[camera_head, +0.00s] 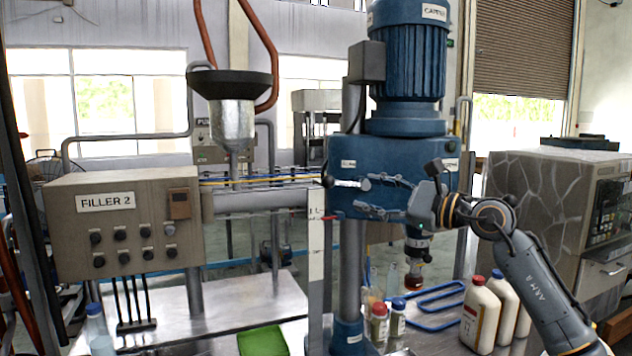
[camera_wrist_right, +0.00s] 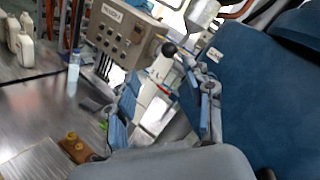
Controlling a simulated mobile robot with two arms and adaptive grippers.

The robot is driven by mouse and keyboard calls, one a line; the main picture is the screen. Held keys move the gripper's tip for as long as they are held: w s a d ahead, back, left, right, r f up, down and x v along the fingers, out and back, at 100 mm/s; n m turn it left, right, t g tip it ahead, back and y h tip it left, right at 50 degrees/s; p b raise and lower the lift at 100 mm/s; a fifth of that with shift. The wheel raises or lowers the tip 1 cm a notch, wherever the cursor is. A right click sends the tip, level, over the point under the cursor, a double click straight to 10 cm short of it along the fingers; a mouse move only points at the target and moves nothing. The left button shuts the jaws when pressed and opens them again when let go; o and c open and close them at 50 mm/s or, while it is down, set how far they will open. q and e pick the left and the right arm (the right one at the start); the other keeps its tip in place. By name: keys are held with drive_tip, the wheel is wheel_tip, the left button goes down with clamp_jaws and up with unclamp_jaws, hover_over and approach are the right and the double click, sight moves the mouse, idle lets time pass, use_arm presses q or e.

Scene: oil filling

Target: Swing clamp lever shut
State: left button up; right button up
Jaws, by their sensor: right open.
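I cannot tell whether a finger touches the lever. My left gripper is out of view.
The filler control box (camera_head: 125,225) stands at left, with a funnel (camera_head: 232,115) beside it. Bottles (camera_head: 482,312) and small jars (camera_head: 378,322) stand on the metal bench below. A green pad (camera_head: 262,341) lies at the front. A grey machine (camera_head: 545,195) stands at right.

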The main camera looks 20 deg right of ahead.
sight(333, 181)
drive_tip(key=shift+h, duration=0.4)
drive_tip(key=p+x, duration=0.2)
drive_tip(key=x, duration=0.2)
drive_tip(key=d+p+x, duration=0.1)
drive_tip(key=p+x, duration=0.1)
drive_tip(key=x, duration=0.1)
drive_tip(key=p+x, duration=0.2)
drive_tip(key=x, duration=0.2)
drive_tip(key=shift+w+r, duration=0.3)
drive_tip(key=shift+w, duration=0.25)
drive_tip(key=shift+w+a+f+p, duration=0.15)
drive_tip(key=shift+w+a+p, duration=0.2)
drive_tip(key=shift+w, duration=0.25)
drive_tip(key=shift+c, duration=0.4)
drive_tip(key=c, duration=0.7)
